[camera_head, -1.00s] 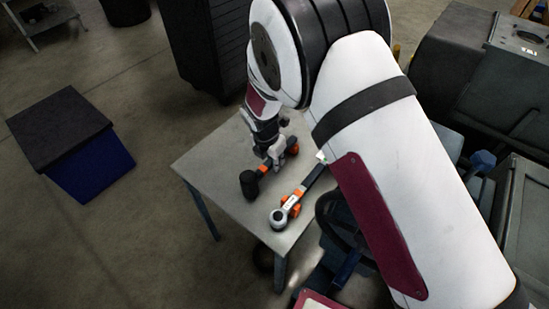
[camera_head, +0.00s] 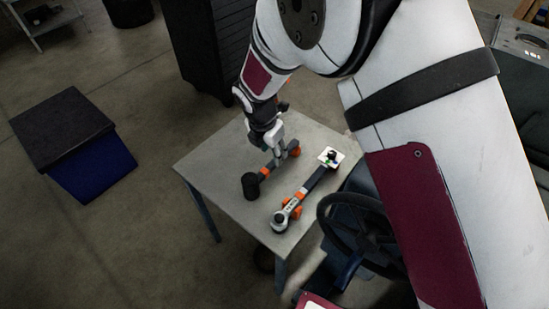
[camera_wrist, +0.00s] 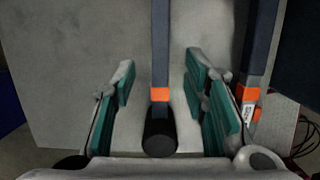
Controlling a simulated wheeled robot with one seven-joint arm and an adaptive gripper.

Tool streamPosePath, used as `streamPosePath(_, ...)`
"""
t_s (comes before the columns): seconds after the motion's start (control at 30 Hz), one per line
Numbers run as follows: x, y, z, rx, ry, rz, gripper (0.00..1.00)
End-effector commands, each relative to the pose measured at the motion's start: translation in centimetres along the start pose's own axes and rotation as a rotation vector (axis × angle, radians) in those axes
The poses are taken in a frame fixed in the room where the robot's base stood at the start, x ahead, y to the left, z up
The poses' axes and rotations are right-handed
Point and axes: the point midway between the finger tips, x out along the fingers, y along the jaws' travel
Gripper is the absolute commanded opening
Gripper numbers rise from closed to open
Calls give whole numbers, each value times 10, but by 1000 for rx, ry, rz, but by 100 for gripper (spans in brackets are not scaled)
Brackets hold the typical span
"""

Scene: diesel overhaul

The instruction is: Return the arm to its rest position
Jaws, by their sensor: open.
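My gripper (camera_head: 274,147) is over the small grey table, at the far end of a dark bar tool with orange bands and a black cylindrical end (camera_head: 250,185). In the wrist view my gripper (camera_wrist: 161,75) is open, with green-lined fingers on both sides of that tool (camera_wrist: 160,60). The tool lies between the fingers in the picture with gaps on both sides. I cannot tell how far above it the fingertips are. My white arm covers the right part of the head view.
The grey table (camera_head: 215,165) also holds a second tool (camera_head: 315,182) with a round head and orange parts, lying to the right. A steering wheel (camera_head: 350,225) is close to the table's right. A dark cabinet (camera_head: 215,50) stands behind. A black-topped blue box (camera_head: 85,145) is left.

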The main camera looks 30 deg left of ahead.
Motion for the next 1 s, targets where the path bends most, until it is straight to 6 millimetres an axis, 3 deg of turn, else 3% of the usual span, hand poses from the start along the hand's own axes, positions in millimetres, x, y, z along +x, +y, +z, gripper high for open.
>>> streamPosePath(0.2, -33, 0, 0, 2, 1, 1, 40)
streamPosePath(0.63, -53, -6, 8, 42, -2, 2, 40)
streamPosePath(0.77, -84, -30, 31, 188, -4, 6, 40)
streamPosePath(1.0, -163, -106, 79, 616, -6, 17, 40)
